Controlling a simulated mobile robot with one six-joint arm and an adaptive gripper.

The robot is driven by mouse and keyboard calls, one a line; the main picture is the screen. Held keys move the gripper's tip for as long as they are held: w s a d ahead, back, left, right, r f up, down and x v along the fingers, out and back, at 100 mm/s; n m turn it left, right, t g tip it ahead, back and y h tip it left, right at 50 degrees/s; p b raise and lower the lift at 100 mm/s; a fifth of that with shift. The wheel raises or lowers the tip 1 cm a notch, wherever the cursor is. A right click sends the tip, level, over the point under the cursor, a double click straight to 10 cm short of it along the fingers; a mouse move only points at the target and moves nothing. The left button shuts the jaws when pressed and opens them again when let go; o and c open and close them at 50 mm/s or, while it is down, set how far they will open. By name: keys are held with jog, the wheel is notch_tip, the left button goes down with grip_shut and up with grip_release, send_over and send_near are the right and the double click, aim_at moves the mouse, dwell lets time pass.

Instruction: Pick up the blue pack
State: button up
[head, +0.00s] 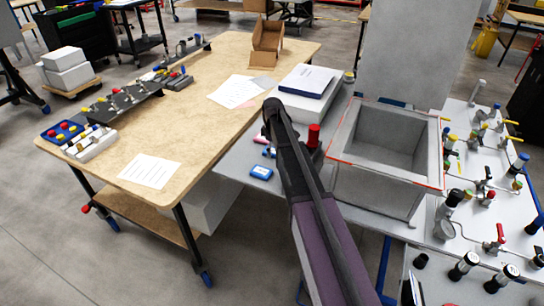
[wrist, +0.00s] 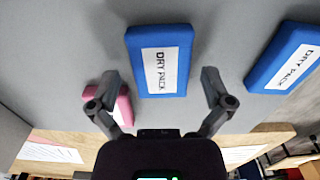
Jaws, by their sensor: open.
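A blue pack (wrist: 183,60) with a white "DRY PACK" label lies flat on the grey surface in the wrist view. It is in front of my gripper (wrist: 159,80), centred between the two spread fingers. My gripper is open and empty. A second labelled blue pack (wrist: 265,60) lies to the right, outside the fingers. A pink pack (wrist: 123,104) lies at the left, partly behind the left finger. In the head view, a blue pack (head: 261,172) lies on the grey surface left of my arm. My gripper's fingers cannot be made out there.
An open grey box (head: 427,172) with a red-edged rim stands right of my arm. A red-capped object (head: 313,135) stands close beside the arm. The wooden table (head: 205,120) at left holds papers and parts.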

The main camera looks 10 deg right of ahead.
jog(key=shift+f, duration=0.1)
dwell(0.6)
jog(key=c, duration=1)
